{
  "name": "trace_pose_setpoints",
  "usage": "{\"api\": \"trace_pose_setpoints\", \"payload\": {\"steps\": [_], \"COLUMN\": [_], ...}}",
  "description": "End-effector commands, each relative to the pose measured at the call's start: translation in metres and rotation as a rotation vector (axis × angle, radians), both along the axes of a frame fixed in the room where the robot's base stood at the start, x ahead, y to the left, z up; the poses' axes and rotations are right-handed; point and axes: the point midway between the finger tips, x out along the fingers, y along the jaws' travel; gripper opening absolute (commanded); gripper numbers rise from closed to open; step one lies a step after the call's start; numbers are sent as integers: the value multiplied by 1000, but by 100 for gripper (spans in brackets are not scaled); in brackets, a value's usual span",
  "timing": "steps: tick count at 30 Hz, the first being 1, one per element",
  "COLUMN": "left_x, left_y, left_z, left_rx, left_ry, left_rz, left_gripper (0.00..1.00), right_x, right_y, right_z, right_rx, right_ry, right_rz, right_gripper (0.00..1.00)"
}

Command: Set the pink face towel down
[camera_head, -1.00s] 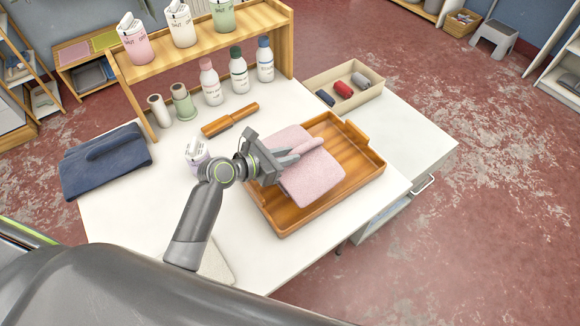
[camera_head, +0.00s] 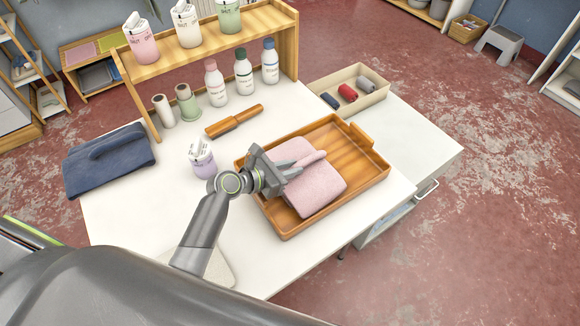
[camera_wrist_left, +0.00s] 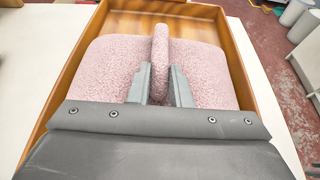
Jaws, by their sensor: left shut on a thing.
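The pink face towel (camera_head: 318,188) is folded and lies in or just above the wooden tray (camera_head: 364,163); any gap under it cannot be told. My left gripper (camera_head: 302,166) is shut on a raised ridge of the towel. In the left wrist view the ridge of the towel (camera_wrist_left: 205,65) stands between the two fingers (camera_wrist_left: 159,85), with towel on both sides and the tray wall (camera_wrist_left: 254,82) around it. My right gripper is not in view.
A purple-labelled carton (camera_head: 202,160) stands close to my left wrist. Bare tabletop lies left of the tray.

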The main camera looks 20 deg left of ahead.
Motion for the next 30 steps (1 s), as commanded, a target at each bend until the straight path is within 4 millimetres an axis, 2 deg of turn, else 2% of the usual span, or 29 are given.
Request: {"api": "trace_pose_setpoints", "payload": {"steps": [1, 4, 5, 10, 18, 23, 30], "left_x": [-2, -3, -3, -5, -5, -5, -39], "left_y": [0, 0, 0, 1, 1, 1, 30], "left_z": [-7, -9, -10, -13, -13, 0, 20], "left_rx": [-1, 0, 1, 2, 4, 4, 8], "left_ry": [13, 15, 18, 22, 24, 22, 17], "left_rz": [0, 1, 0, 0, -2, -1, 1], "left_gripper": [0, 0, 19, 40, 40, 40, 40], "right_x": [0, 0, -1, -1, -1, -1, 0], "right_y": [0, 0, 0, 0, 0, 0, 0], "right_z": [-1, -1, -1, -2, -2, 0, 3], "right_rx": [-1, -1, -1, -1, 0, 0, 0], "right_ry": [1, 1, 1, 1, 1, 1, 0], "right_rz": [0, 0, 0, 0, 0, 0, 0], "right_gripper": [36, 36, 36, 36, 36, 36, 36]}}
